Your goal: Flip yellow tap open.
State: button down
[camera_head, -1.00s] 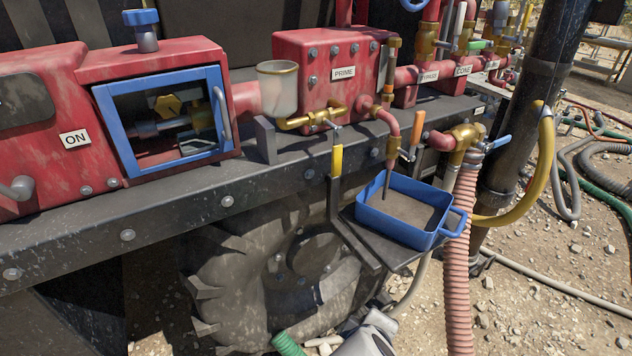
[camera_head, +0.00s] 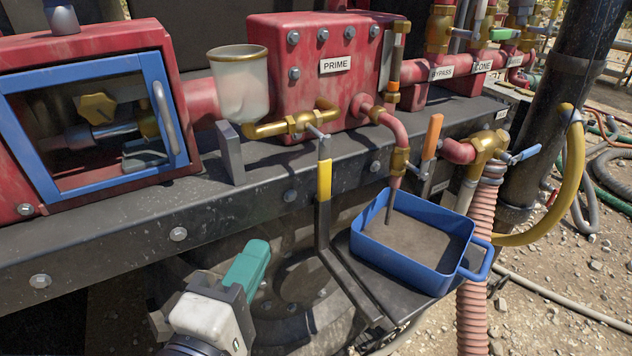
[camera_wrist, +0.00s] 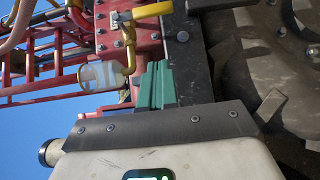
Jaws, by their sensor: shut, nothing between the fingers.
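The yellow tap (camera_head: 324,180) is a lever with a yellow sleeve. It hangs straight down from a brass valve (camera_head: 302,122) below the red PRIME box. In the wrist view the picture is turned, and the yellow handle (camera_wrist: 150,11) lies near the top edge. My gripper (camera_head: 260,248) has green fingers, pressed together and empty. It is below and left of the yellow handle in the head view, apart from it. In the wrist view the shut fingers (camera_wrist: 157,66) point up toward the brass pipe and handle.
A cloudy cup (camera_head: 240,88) stands on the brass pipe. A grey upright plate (camera_head: 230,153) is left of the tap. A blue tray (camera_head: 452,248) sits on a bracket to the right, near an orange-handled tap (camera_head: 432,137). A blue-framed window box (camera_head: 171,95) is at left.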

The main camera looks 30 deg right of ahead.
jog(key=shift+w+d, duration=0.1)
jog(key=p, duration=0.1)
send_near(324, 170)
jog(key=w+d+f, duration=0.2)
jog(key=w+f, duration=0.1)
jog(key=w, duration=0.2)
jog(key=shift+w+d+r, duration=0.15)
jog(key=shift+w+d, duration=0.15)
jog(key=shift+d, duration=0.4)
jog(key=shift+d, duration=0.1)
jog(key=shift+d+f+n, duration=0.15)
jog(key=shift+f+n, duration=0.05)
jog(key=shift+n, duration=0.1)
